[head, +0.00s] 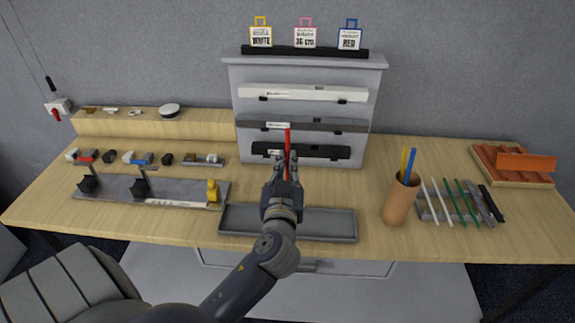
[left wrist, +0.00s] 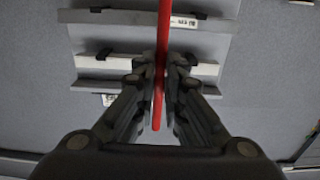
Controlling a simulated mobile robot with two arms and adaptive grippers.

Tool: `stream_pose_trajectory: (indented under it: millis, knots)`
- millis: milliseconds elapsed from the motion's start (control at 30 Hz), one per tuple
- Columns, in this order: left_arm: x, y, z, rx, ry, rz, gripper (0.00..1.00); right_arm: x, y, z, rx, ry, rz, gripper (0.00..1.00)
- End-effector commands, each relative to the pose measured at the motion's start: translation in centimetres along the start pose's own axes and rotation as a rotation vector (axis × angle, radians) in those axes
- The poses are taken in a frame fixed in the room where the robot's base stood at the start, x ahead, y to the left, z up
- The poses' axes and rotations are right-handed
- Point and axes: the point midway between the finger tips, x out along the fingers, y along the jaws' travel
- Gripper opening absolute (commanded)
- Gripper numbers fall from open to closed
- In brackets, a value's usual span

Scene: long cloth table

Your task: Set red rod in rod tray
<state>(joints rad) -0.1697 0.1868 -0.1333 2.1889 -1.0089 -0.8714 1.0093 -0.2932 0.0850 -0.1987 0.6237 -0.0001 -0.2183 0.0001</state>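A red rod (head: 288,142) stands roughly upright between the fingertips of my left gripper (head: 286,166), in front of the grey display stand. In the left wrist view the rod (left wrist: 162,40) runs between both fingers of the left gripper (left wrist: 160,82), which close on it from each side. A long grey tray (head: 335,225) lies empty at the table's front edge, below the gripper and partly hidden by my arm. A smaller grey tray (head: 425,206) at the right bears white, green and dark rods. I cannot tell from looks which is the rod tray. My right gripper is out of view.
The display stand (head: 380,75) holds long boxes on ledges behind the gripper. A brown cup (head: 397,203) with yellow and blue rods stands right of the long tray. A grey fixture (head: 110,192) lies left. Bare table separates the stand and the cup.

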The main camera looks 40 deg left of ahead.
Motion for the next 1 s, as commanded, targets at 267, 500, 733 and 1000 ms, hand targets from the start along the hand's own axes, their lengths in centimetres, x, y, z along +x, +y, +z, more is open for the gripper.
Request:
stream_pose_trajectory:
  millis: [267,500,733,1000]
  knots:
    - [0.0,0.0,0.1,0.000,-0.003,0.000,0.29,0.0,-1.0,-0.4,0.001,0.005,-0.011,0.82]
    - [-0.6,0.1,0.3,-0.001,-0.003,0.002,0.29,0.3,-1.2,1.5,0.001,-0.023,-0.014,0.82]
    - [-4.4,0.1,0.7,-0.005,-0.006,0.002,0.29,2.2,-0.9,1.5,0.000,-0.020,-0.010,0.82]
    - [-9.8,0.0,0.3,-0.002,-0.006,-0.001,0.29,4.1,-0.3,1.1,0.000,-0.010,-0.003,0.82]
